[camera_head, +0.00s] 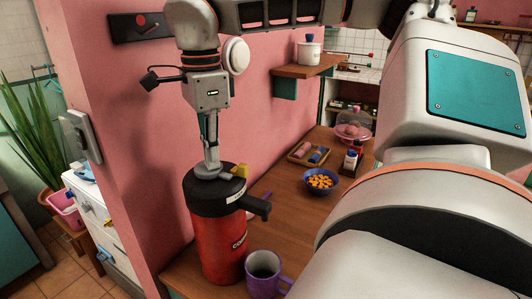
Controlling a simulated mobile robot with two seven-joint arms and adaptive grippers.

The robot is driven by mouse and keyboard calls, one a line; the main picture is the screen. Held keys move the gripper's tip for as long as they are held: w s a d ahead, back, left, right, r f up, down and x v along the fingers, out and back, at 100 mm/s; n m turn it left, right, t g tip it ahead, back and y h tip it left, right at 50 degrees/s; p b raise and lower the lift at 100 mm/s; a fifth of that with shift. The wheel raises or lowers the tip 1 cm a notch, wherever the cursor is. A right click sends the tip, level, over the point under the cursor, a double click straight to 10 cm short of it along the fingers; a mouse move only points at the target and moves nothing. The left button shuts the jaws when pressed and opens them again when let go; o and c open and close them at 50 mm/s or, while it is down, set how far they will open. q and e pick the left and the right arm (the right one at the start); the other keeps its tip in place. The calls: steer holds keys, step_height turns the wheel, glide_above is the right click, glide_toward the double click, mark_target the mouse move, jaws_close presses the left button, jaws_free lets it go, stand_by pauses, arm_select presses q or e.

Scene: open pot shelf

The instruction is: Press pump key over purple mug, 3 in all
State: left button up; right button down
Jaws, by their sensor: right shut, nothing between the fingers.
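A red pump pot (220,240) with a black lid stands upright on the wooden counter. A round grey pump key (207,173) sits on top of its lid, and a black spout (256,208) sticks out to the right. The purple mug (261,287) stands upright in front of the pot, below the spout, with its handle to the right; its inside looks dark, and I cannot tell what is in it. My right gripper (210,167) points down with shut, empty fingers at the pump key; the tips seem to touch it. My left gripper is out of view.
The wooden counter (285,222) runs back along the pink wall. On it are a blue bowl of orange pieces (321,181), a small bottle (350,162), a tray (313,153) and a domed dish (353,127). A small wall shelf (308,68) holds a white pot.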

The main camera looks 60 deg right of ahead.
steer(key=shift+r+p, duration=1.3)
steer(key=shift+r, duration=0.2)
steer(key=shift+f, duration=0.25)
steer(key=shift+f+b, duration=1.2)
steer(key=shift+f, duration=0.25)
steer(key=shift+r, duration=0.1)
steer(key=shift+r+p, duration=1.6)
steer(key=shift+p, duration=0.05)
steer(key=shift+f, duration=0.25)
